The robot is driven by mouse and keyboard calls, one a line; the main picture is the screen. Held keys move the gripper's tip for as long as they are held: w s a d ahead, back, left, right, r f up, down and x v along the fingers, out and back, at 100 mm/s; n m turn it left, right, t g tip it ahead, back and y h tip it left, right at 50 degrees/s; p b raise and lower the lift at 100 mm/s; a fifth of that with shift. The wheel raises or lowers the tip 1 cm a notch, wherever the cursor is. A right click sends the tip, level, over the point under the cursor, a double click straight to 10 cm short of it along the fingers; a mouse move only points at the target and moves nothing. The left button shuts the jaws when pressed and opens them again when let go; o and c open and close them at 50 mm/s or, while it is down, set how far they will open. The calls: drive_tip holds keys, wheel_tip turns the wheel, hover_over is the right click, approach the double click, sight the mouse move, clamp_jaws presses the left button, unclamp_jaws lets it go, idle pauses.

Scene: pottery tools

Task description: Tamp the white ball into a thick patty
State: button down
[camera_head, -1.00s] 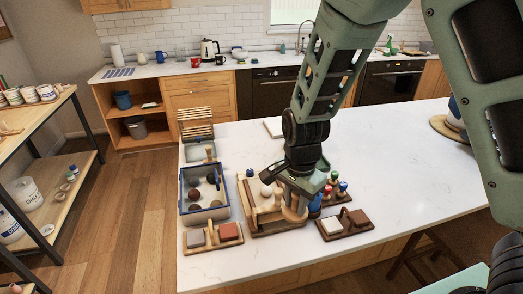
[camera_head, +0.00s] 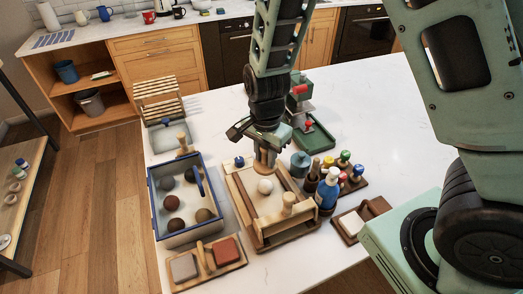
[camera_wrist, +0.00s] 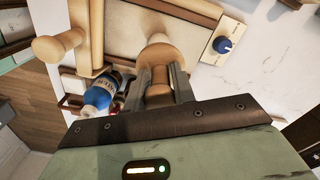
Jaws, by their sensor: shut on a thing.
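The white ball (camera_head: 265,186) sits on the pale board of a wooden work tray (camera_head: 236,196) in the middle of the counter and still looks round. My gripper (camera_head: 267,150) is above the far end of the tray, just behind the ball in the head view. It is shut on a wooden tamper (camera_head: 264,163). In the wrist view the tamper (camera_wrist: 158,55) stands between the two fingers with its wider end away from me.
A blue-rimmed bin (camera_head: 152,205) with several dark balls stands left of the tray. A blue-labelled bottle (camera_head: 327,191) and several colored-knob tools (camera_head: 345,156) stand close on the right. A block holder (camera_head: 209,262) lies in front. The counter is clear at far right.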

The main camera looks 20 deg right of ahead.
drive_tip(key=shift+f+b, duration=2.6)
drive_tip(key=shift+f, duration=0.15)
drive_tip(key=shift+s+f+b, duration=0.1)
drive_tip(key=shift+f+b, duration=0.3)
drive_tip(key=shift+f, duration=0.3)
drive_tip(key=shift+r, duration=0.1)
drive_tip(key=shift+r+p, duration=0.9)
drive_tip(key=shift+p, duration=0.15)
drive_tip(key=shift+f+b, duration=0.7)
drive_tip(key=shift+f, duration=0.4)
drive_tip(key=shift+r+p, duration=1)
